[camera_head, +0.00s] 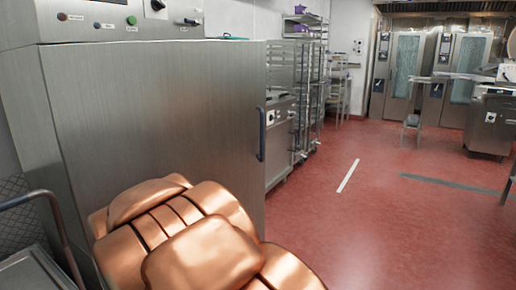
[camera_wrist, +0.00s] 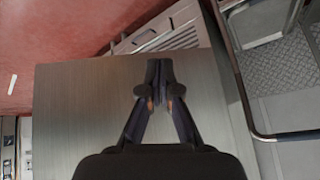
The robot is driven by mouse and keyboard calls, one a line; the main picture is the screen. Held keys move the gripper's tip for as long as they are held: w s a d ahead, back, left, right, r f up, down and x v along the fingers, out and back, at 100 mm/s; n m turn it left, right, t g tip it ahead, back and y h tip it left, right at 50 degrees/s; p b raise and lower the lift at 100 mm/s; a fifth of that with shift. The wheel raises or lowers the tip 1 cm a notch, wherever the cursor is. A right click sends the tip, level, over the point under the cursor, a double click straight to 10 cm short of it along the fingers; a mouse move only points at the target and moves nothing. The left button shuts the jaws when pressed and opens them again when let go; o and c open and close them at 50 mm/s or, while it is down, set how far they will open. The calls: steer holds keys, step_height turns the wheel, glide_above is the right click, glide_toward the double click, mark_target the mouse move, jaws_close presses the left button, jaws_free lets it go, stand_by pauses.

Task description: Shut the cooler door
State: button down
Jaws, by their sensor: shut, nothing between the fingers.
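The cooler door (camera_head: 160,130) is a tall brushed-steel panel filling the left half of the head view. Its dark vertical handle (camera_head: 261,134) is at the right edge. The door reaches right past the control panel (camera_head: 120,20) above it and looks swung out at an angle; how wide the gap is cannot be seen. My copper-coloured arm covers the door's lower part and hides my gripper there. In the wrist view my gripper (camera_wrist: 160,88) is shut and empty, in front of a flat steel panel (camera_wrist: 80,110), probably the door. Whether the fingertips touch it I cannot tell.
A cart with a curved rail (camera_head: 40,196) stands at the lower left; its rail also shows in the wrist view (camera_wrist: 236,75). Steel racks (camera_head: 310,80) and a counter (camera_head: 281,135) line the wall behind the door. Red floor (camera_head: 400,230) is open to the right.

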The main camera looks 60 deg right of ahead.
steer(key=w+d+r+m+t+h+p, duration=0.1)
steer(key=w+d+r+m+h+p, duration=0.15)
steer(key=d+r, duration=0.45)
steer(key=m+g+h+p, duration=0.3)
steer(key=m+h+p, duration=0.25)
steer(key=h, duration=0.65)
glide_toward(261, 154)
steer(key=b+x, duration=0.1)
steer(key=x, duration=0.6)
steer(key=shift+d+f, duration=0.1)
steer(key=shift+w+d, duration=0.1)
steer(key=shift+w, duration=0.05)
